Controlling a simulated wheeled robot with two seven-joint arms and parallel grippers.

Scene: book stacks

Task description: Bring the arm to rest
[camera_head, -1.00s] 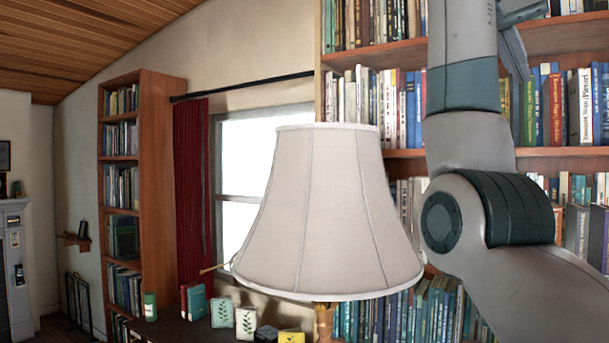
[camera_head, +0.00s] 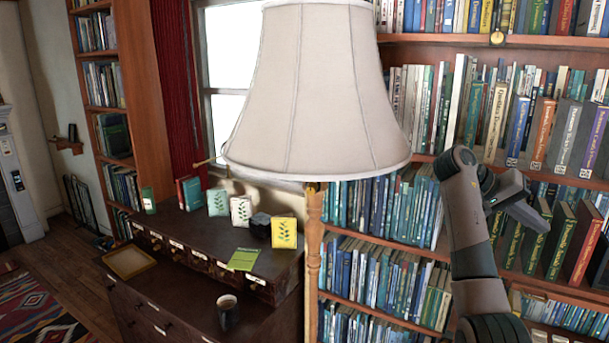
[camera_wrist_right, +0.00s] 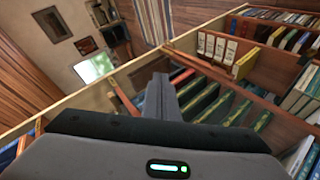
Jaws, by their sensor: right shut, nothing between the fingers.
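My right arm comes up from the bottom right of the head view, bends at a joint and turns toward the right bookcase. Its right gripper (camera_head: 530,212) is in front of the shelved books there. In the right wrist view the gripper's dark fingers (camera_wrist_right: 160,97) are together with nothing between them, and shelves with books lie beyond. I cannot tell the exact gap from the gripper to the books. My left arm and left gripper are in neither view.
A large floor lamp (camera_head: 310,90) stands in the middle, close left of my right arm. A dark cabinet (camera_head: 180,295) bears a mug (camera_head: 228,312), a tray (camera_head: 129,262) and several small books. The tall bookcase (camera_head: 440,50) fills the right side. Open floor is at the far left.

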